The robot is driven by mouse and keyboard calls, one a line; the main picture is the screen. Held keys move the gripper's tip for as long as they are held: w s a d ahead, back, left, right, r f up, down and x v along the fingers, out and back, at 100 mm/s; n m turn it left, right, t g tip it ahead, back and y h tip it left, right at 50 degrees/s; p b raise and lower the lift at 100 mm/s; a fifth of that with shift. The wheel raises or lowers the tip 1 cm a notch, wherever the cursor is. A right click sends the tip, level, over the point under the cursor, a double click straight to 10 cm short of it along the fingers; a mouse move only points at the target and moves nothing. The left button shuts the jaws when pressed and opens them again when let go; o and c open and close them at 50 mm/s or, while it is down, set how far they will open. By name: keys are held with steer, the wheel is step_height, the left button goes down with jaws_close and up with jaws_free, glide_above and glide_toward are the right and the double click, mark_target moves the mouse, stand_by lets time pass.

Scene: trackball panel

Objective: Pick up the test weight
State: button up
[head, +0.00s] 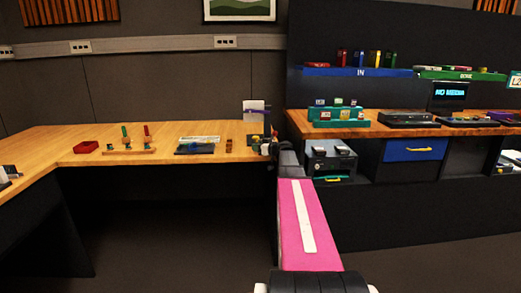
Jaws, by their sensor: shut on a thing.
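My arm reaches away from me to the right end of the wooden desk (195,132). My gripper (263,146) is small and dark there, at the desk's right edge. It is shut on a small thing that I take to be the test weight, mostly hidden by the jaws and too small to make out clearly. I cannot tell whether it touches the desk top or is held above it.
A small dark stand with a white sheet (254,116) is right behind my gripper. Left of it are a flat dark panel (195,148), a wooden peg rack (128,151) and a red tray (86,147). A second bench (395,131) with a blue drawer (415,150) stands right.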

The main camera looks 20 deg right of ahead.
steer(key=shift+s+r, duration=0.1)
steer(key=shift+r, duration=0.75)
steer(key=f+v, duration=0.2)
steer(key=v, duration=1.5)
steer(key=shift+s+d+f, duration=0.3)
steer(key=shift+s+f, duration=0.15)
